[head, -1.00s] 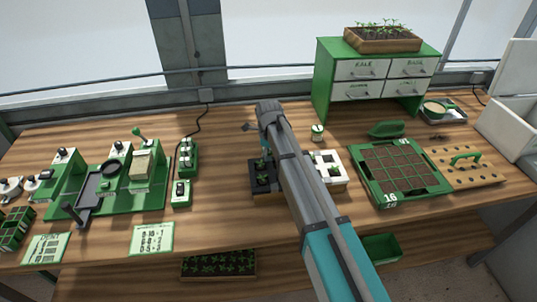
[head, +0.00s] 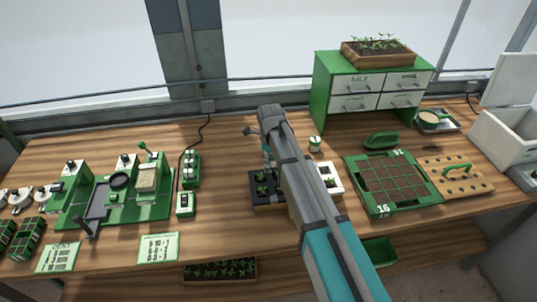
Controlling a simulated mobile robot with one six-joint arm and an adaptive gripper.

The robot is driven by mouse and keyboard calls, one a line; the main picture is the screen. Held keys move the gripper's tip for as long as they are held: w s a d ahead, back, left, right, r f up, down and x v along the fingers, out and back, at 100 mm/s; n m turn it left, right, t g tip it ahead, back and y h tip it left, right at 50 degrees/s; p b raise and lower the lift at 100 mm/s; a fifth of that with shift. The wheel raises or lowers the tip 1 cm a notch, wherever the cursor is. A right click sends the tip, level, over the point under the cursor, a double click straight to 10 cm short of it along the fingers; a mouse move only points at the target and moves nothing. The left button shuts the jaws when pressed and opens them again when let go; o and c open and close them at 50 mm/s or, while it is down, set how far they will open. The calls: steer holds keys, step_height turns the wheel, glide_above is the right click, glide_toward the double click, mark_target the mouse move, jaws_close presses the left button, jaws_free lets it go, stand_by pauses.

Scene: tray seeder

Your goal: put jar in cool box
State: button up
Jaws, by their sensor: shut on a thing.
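A small pale jar with a green band (head: 315,144) stands upright on the bench, just right of my arm and in front of the drawer cabinet. The white cool box (head: 497,143) is at the far right, with its lid raised and its top open. My gripper (head: 267,157) points down over the black seedling tray, left of the small jar and apart from it. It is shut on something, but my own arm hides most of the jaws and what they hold. I cannot tell what the held thing is.
A green drawer cabinet (head: 325,99) stands behind. A green seeding tray (head: 381,213) and a drilled board (head: 480,187) lie between my arm and the cool box. The black seedling tray (head: 258,199) is below my gripper. Bare bench lies left of it.

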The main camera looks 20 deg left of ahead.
steer(key=s+d+r+p, duration=0.1)
steer(key=s+r, duration=0.1)
steer(key=s+d+r+p, duration=0.2)
steer(key=s, duration=0.1)
steer(key=s+d+r+p, duration=0.1)
steer(key=s+d+p, duration=0.1)
steer(key=shift+s+d+r, duration=0.2)
steer(key=shift+s+r, duration=0.15)
steer(key=shift+r, duration=0.05)
steer(key=shift+s+d+r+p, duration=0.35)
steer(key=shift+s+d, duration=0.15)
steer(key=shift+s, duration=0.2)
steer(key=shift+d, duration=0.1)
